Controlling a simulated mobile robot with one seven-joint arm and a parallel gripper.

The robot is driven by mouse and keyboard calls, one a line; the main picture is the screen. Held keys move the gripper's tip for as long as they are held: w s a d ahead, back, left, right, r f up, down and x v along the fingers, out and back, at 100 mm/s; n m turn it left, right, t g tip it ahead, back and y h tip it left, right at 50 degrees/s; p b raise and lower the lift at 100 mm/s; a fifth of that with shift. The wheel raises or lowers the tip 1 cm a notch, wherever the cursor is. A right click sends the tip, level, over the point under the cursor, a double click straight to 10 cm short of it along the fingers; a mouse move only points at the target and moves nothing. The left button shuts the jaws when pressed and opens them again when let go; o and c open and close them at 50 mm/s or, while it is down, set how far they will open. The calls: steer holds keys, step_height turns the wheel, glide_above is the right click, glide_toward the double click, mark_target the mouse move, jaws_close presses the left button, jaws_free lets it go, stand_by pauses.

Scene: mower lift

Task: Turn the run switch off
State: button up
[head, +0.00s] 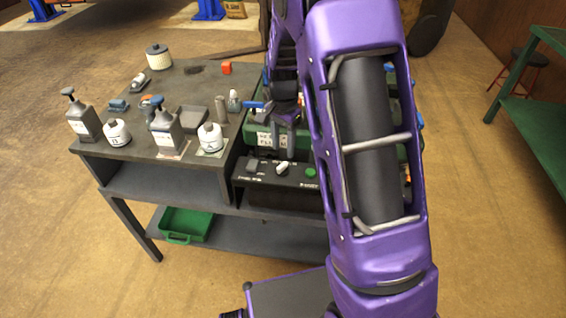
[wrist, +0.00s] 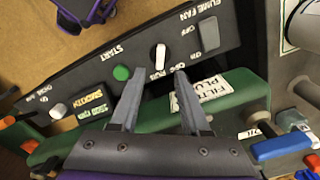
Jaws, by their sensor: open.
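The run switch is a white rotary knob (head: 282,168) on the black front panel (head: 268,181). It also shows in the wrist view (wrist: 160,57), standing nearly upright in the picture, with the small OFF and RUN lettering partly seen by the fingertips. I cannot tell for certain which word it points at. My gripper (head: 284,151) is open and empty, its fingers reaching down just above the panel. In the wrist view its fingertips (wrist: 160,72) lie left and right of the knob's lower end. I cannot tell if they touch anything.
A green start button (wrist: 122,73) sits beside the knob, a fume fan rocker (wrist: 204,36) on its other side. Another white knob (wrist: 57,111) is farther left. A green housing (wrist: 142,118) lies behind the panel. Bottles (head: 83,118) crowd the bench (head: 130,150).

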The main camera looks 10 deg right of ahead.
mark_target(283, 164)
step_height(283, 164, down, 6)
steer(key=shift+b, duration=0.4)
jaws_close()
